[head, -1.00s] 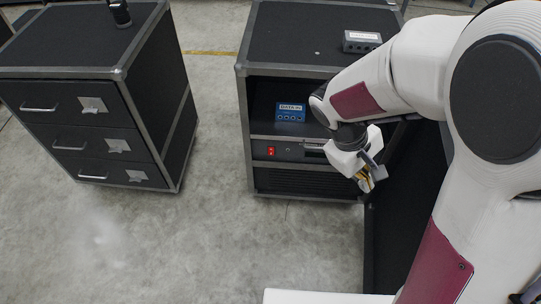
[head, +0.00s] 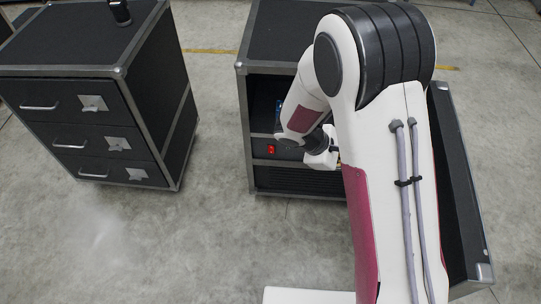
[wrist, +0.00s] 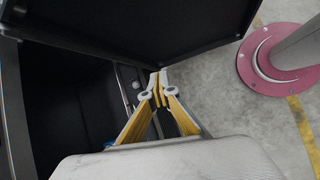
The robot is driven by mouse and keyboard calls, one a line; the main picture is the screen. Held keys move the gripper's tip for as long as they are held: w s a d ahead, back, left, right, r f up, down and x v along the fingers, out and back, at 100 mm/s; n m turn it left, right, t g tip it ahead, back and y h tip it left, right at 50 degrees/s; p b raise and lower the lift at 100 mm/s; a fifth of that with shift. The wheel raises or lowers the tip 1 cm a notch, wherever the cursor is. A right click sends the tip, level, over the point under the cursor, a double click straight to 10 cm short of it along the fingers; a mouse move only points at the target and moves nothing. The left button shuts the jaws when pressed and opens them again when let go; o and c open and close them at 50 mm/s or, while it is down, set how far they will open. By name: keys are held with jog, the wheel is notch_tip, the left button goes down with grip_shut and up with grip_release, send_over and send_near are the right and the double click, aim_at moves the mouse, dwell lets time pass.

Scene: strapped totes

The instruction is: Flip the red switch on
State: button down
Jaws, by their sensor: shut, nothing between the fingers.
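The red switch (head: 271,149) is a small red rocker on the front panel of the right black cabinet (head: 285,30), near the panel's left end. Its rocker position is too small to tell. My gripper's white body (head: 322,158) is just right of the switch in the head view, in front of the panel; its fingers are mostly hidden there. In the wrist view my gripper (wrist: 158,84) is shut and empty, its yellow-padded fingertips together. I cannot make out the red switch in the wrist view.
A blue box (head: 279,106) in the shelf above the panel is mostly hidden by my arm. A large dark panel (wrist: 185,28) lies close beyond my fingertips in the wrist view. A drawer cabinet (head: 70,57) stands left, with clear floor between the cabinets.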

aim_at(271, 150)
jog(key=w+a+f+n+t+y, duration=0.1)
jog(key=w+a+f+n+t, duration=0.1)
jog(key=w+a+f+n, duration=0.35)
jog(key=w+a+f+n+t+y, duration=0.25)
jog(key=a+f+n, duration=0.35)
jog(key=f, duration=0.5)
jog(key=w+a+f+n+t+y, duration=0.1)
jog(key=w+a+f+n, duration=0.35)
jog(key=f, duration=0.45)
jog(key=w+a+n+y, duration=0.2)
jog(key=a+n, duration=0.3)
jog(key=a, duration=0.2)
jog(key=shift+w+t+y, duration=0.2)
jog(key=shift+t+y, duration=0.15)
jog(key=shift+w, duration=0.1)
jog(key=shift+w+r+x, duration=0.3)
jog(key=shift+x, duration=1.85)
jog(key=shift+w+r+x, duration=0.3)
jog(key=shift+w+x, duration=0.05)
jog(key=shift+x, duration=1.75)
jog(key=shift+w+r+x, duration=0.3)
jog(key=shift+x, duration=1.85)
